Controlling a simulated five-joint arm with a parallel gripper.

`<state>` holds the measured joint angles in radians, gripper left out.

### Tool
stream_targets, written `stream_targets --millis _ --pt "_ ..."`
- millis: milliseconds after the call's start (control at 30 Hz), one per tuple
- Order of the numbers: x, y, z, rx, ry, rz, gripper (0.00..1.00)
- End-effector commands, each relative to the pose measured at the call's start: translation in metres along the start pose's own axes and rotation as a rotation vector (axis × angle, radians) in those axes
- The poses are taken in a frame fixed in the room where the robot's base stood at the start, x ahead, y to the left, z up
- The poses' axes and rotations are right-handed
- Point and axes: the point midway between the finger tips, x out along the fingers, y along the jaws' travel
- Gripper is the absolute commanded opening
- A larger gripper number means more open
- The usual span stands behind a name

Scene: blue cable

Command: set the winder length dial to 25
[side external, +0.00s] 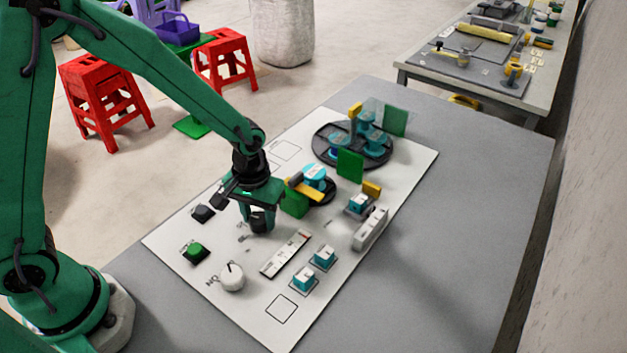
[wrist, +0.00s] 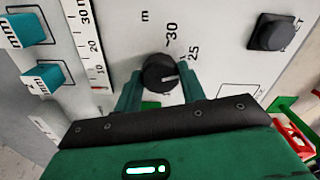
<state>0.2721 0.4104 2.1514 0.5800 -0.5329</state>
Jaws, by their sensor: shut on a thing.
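The winder length dial (wrist: 160,72) is a round black knob on the white panel, with a short white pointer mark. In the wrist view the mark points right, toward the side where the 25 is printed but lower than that number. The numbers 30 and 25 show above and right of the knob; other numbers are hidden by my fingers. My gripper (wrist: 157,88) is shut on the knob, one finger on each side. In the side view my gripper (side external: 261,222) is low over the panel and mostly hides the dial.
A black button (side external: 203,213), a green button (side external: 195,252) and a white knob (side external: 231,276) stand near my gripper. A scale strip (side external: 287,254) and teal blocks (side external: 324,257) lie right. A dark turntable (side external: 325,148) is at the back. The table's right side is clear.

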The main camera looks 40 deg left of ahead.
Motion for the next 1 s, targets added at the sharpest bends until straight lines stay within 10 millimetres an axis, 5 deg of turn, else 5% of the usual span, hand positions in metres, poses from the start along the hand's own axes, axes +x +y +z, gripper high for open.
stream_targets --millis 767,800,867,1000 --pt "-0.0016 0.0002 -0.0003 -0.140 0.001 0.001 0.17" --pt "-0.0016 0.0002 -0.0004 -0.139 0.001 0.001 0.48" --pt "-0.0014 0.0002 -0.0004 -0.139 0.001 0.001 0.59" --pt "-0.0009 0.0001 -0.0002 -0.139 0.001 0.000 0.62"
